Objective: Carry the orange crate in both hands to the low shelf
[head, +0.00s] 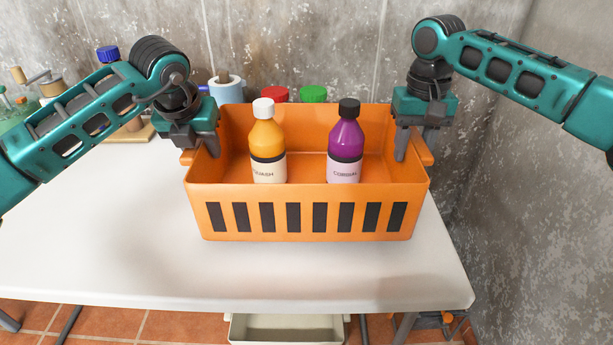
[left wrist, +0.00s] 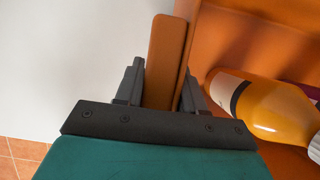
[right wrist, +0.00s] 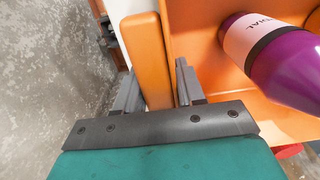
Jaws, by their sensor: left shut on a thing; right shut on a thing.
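The orange crate (head: 305,227) is on the white table in the head view, with dark slots along its front. It holds an orange bottle with a white cap (head: 267,140) and a purple bottle with a black cap (head: 346,145), both upright. My left gripper (head: 202,150) is shut on the crate's left side handle; the handle (left wrist: 165,62) is between its fingers in the left wrist view. My right gripper (head: 412,150) is shut on the right side handle; the handle (right wrist: 148,60) is between its fingers in the right wrist view. I cannot tell whether the crate's bottom touches the table.
The white table (head: 110,240) is clear to the left of the crate and in front. Behind the crate are a blue roll (head: 228,88), a red lid (head: 274,94) and a green lid (head: 313,94). A pale tray (head: 287,328) shows below the table's front edge. A grey wall (head: 540,180) is at right.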

